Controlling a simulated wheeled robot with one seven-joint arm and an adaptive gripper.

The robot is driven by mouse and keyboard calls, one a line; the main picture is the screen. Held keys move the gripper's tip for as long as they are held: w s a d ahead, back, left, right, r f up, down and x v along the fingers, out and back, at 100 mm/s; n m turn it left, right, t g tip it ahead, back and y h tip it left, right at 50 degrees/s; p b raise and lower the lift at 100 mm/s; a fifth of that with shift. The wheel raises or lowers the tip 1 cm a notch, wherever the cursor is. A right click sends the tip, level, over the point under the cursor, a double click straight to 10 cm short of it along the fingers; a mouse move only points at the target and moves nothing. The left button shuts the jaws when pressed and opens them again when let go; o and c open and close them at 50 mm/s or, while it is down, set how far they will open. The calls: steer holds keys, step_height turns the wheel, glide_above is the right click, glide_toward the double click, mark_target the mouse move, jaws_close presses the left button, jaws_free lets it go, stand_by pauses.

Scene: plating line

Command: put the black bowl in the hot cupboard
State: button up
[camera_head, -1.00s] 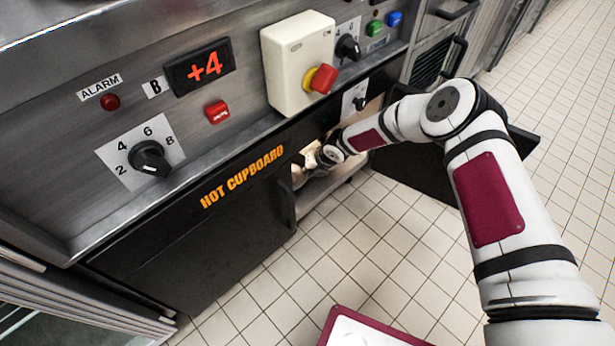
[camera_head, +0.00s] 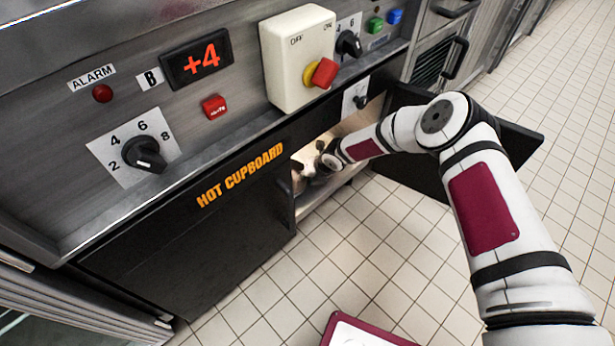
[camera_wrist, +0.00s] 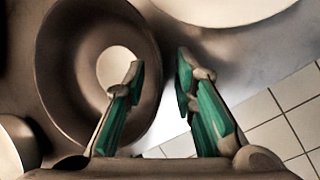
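The black bowl (camera_wrist: 72,75), looking dark brown in this light, fills the left half of the wrist view, with a paler round patch in its middle. My gripper (camera_wrist: 160,64) is open. Its left green-padded finger lies over the bowl's inside and its right finger is beyond the right rim. I cannot tell whether either touches. The hot cupboard (camera_head: 190,238) has its labelled front closed at left and an open bay at right.
A pale round dish (camera_wrist: 225,8) is at the top of the wrist view, and another rounded vessel (camera_wrist: 18,145) is at its left edge. The open black door (camera_head: 515,150) stands right of my arm. A control box (camera_head: 298,60) juts out above the bay. Tiled floor (camera_head: 340,250) is clear in front.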

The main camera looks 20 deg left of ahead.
steer(key=p+v, duration=0.4)
steer(key=v, duration=0.7)
steer(key=shift+d+r, duration=0.2)
steer(key=shift+r, duration=0.15)
steer(key=shift+s, duration=0.1)
